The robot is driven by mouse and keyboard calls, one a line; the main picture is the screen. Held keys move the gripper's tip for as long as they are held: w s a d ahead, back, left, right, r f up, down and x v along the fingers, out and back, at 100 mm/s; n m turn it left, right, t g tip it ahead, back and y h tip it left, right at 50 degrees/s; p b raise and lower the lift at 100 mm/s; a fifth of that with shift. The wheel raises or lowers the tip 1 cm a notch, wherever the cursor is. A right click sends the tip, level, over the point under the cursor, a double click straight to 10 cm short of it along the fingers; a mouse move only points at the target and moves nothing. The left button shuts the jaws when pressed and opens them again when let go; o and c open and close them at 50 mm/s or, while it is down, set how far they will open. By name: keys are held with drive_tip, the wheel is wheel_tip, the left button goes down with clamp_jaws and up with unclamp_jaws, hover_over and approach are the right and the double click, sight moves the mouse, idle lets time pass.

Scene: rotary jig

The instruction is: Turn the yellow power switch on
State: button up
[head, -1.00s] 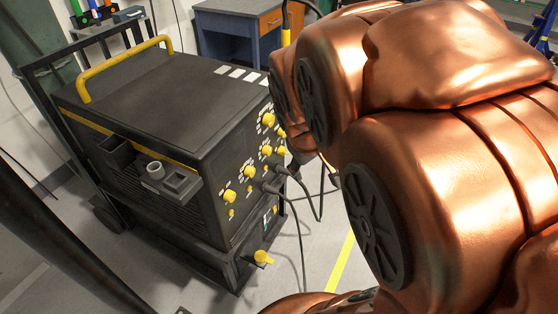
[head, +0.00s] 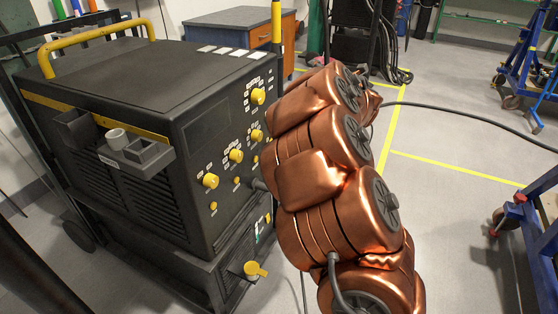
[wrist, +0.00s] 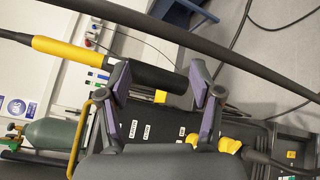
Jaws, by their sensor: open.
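A dark welding machine (head: 180,85) stands on a cart at the left in the head view. A large yellow switch (head: 255,269) sits low on its front; I cannot tell for sure that it is the power switch. Several yellow knobs (head: 210,181) are on the panel above. In the wrist view, yellow knobs (wrist: 228,144) show beyond the right finger. In the head view my gripper is hidden behind my copper arm.
Cables (wrist: 230,62) cross the wrist view near the fingers. A blue desk (head: 235,28) stands behind the machine. A green cylinder (wrist: 50,134) is at the left in the wrist view. Blue metal frames (head: 535,215) stand at the right. The floor between is mostly clear.

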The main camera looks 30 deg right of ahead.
drive_tip(key=s+a+f+n+y+b, duration=0.1)
drive_tip(key=a+f+n+y+b, duration=0.3)
drive_tip(key=f, duration=0.4)
drive_tip(key=s+a+f+n+y+b, duration=0.1)
drive_tip(key=f+n+y+b, duration=0.3)
drive_tip(key=f, duration=0.4)
drive_tip(key=s+a+f+n+y+b, duration=0.1)
drive_tip(key=a+f+n+y+b, duration=0.15)
drive_tip(key=f+n+y, duration=0.45)
drive_tip(key=shift+w+a+f+m+h+b, duration=0.15)
drive_tip(key=shift+w+a+m+h+b, duration=0.2)
drive_tip(key=shift+w+a, duration=0.6)
drive_tip(key=shift+w+a+f+m+h+b, duration=0.1)
drive_tip(key=shift+w+a+m, duration=0.3)
drive_tip(key=shift+w, duration=1)
drive_tip(key=shift+w+a+f+m+h+b, duration=0.2)
drive_tip(key=shift+w+a+m, duration=0.35)
drive_tip(key=shift+w, duration=0.65)
drive_tip(key=c, duration=1.1)
